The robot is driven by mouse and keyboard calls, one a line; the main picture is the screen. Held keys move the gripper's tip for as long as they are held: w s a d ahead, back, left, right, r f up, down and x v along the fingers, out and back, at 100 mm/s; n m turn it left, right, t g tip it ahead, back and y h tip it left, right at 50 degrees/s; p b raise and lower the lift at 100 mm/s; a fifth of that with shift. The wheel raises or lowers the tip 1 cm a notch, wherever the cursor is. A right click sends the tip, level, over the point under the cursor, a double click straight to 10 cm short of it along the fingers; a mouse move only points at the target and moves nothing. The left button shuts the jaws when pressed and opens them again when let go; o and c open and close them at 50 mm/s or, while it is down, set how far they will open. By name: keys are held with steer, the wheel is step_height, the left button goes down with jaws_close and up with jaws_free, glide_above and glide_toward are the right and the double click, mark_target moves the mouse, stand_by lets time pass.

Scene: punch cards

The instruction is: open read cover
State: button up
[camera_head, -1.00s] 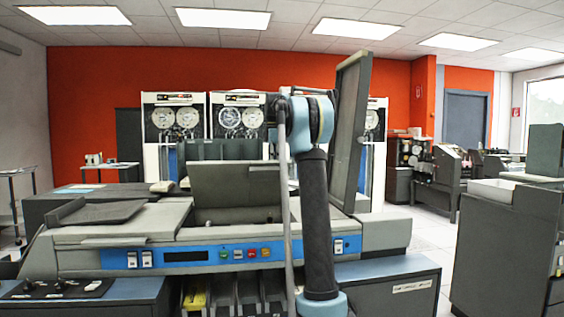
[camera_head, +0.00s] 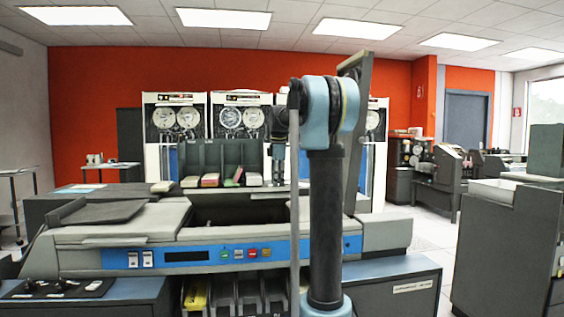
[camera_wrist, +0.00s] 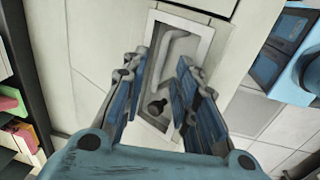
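The grey card machine (camera_head: 120,258) fills the middle of the head view. A dark recess (camera_head: 238,214) lies open in its top, with no lid standing over it.
A rack of coloured cards (camera_head: 210,180) stands behind the recess, with tape cabinets (camera_head: 177,113) further back. A grey flap (camera_head: 105,212) lies on the machine's left. A dark cabinet (camera_head: 505,245) stands at the right; open floor lies between it and the machine.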

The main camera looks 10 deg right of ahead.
step_height(320, 180, up, 16)
steer(key=s, duration=0.2)
steer(key=s+f+m, duration=0.4)
steer(key=s+f, duration=0.2)
steer(key=s, duration=0.3)
steer(key=shift+f, duration=0.2)
stand_by(0.4)
